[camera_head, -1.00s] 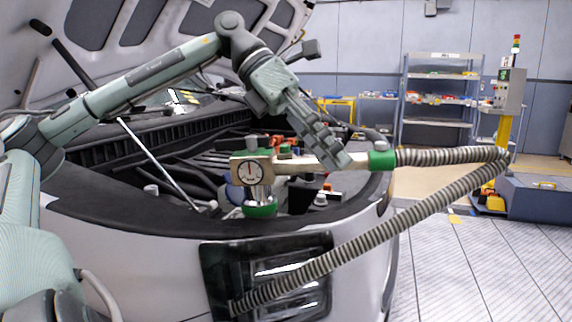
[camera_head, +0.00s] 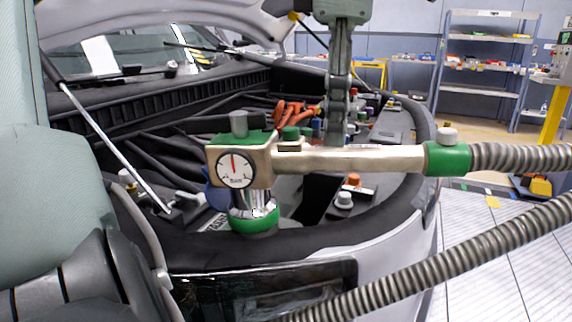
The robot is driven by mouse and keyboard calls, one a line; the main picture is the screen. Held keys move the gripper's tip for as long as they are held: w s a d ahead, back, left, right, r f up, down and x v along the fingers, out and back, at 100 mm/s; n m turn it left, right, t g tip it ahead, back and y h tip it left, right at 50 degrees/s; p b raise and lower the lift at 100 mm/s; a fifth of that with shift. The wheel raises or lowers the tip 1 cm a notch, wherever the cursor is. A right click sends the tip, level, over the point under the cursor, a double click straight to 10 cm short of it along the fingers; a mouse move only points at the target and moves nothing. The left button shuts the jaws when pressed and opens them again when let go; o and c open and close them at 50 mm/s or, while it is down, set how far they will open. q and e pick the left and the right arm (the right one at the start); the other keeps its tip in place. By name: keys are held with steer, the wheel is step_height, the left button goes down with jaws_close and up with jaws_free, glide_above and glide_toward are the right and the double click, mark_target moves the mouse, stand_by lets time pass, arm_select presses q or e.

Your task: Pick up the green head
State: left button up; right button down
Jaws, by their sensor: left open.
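The green head (camera_head: 240,165) has a beige metal body with a green top, a round white dial and a green ring at its bottom. It stands upright at the front edge of the car's engine bay; what lies under it is hidden. Its pale handle (camera_head: 350,159) runs right to a green collar (camera_head: 447,159) and a ribbed hose. My left gripper (camera_head: 336,138) hangs down from the top, its fingers open just above or behind the handle, to the right of the dial. The view is nearly edge-on, and I cannot tell whether the fingers touch the handle. My right gripper is not in view.
The ribbed hose (camera_head: 525,157) runs off to the right and loops back across the front of the car. The open engine bay holds orange connectors (camera_head: 290,110) and several coloured caps. A thin prop rod (camera_head: 110,140) stands at the left. Shelves (camera_head: 488,65) stand far back.

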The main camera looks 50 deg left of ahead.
mark_target(329, 156)
arm_select(q)
steer(key=f, duration=0.6)
steer(key=shift+a+f, duration=0.25)
steer(key=shift+a, duration=0.1)
jaws_close()
steer(key=shift+r, duration=0.1)
